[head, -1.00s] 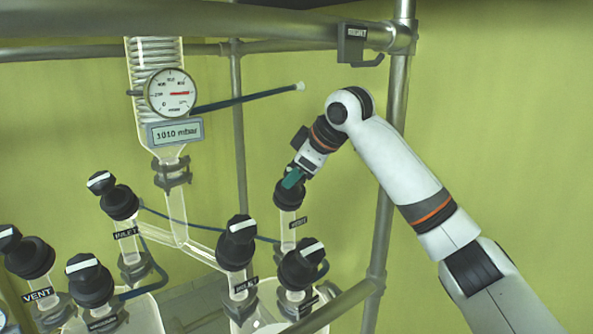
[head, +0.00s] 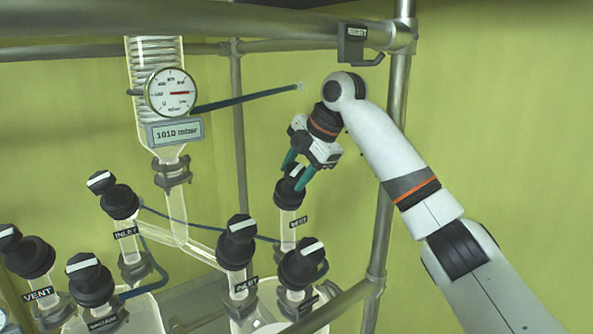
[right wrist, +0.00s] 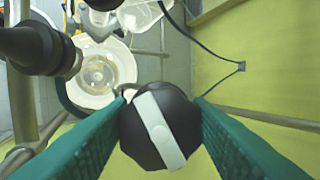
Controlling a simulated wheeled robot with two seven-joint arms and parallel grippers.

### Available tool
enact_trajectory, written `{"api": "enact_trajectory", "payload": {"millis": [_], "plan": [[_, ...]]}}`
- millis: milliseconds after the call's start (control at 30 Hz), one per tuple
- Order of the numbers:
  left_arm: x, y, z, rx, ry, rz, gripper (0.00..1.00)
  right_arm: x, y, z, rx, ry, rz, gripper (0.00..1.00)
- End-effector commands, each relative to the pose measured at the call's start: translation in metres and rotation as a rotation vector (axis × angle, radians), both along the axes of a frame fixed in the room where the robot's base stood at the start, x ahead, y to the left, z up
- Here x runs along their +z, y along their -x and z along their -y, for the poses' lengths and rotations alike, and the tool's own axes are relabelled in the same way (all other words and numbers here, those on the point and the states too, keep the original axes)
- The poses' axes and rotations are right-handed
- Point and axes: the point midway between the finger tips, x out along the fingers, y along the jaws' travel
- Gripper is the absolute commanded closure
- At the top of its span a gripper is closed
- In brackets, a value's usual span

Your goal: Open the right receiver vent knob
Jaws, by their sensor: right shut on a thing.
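The right receiver vent knob (head: 290,178) is a black cap with a white bar, on a glass neck with a label reading VENT. In the right wrist view the knob (right wrist: 160,125) fills the space between the green fingers, its white bar running diagonally. My right gripper (head: 298,177) comes down on it from above, one finger on each side. In the right wrist view the right gripper's fingers (right wrist: 160,118) touch both sides of the knob. The lower part of the neck is partly hidden behind other valves. My left gripper is not in view.
Other black knobs stand close by, including the inlet knob (head: 240,228) and one in front (head: 303,262). A pressure gauge (head: 171,92) hangs on the glass column at the left. A metal frame post (head: 390,190) rises at the right. A dark hose (head: 245,98) crosses behind.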

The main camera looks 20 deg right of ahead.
Motion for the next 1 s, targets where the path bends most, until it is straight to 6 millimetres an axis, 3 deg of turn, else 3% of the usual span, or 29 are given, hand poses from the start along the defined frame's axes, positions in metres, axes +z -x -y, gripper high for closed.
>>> {"api": "enact_trajectory", "payload": {"millis": [1000], "plan": [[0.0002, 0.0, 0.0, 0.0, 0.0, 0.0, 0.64, 0.0023, 0.0004, 0.0008, 0.833, 0.479, 0.076, 0.78]]}}
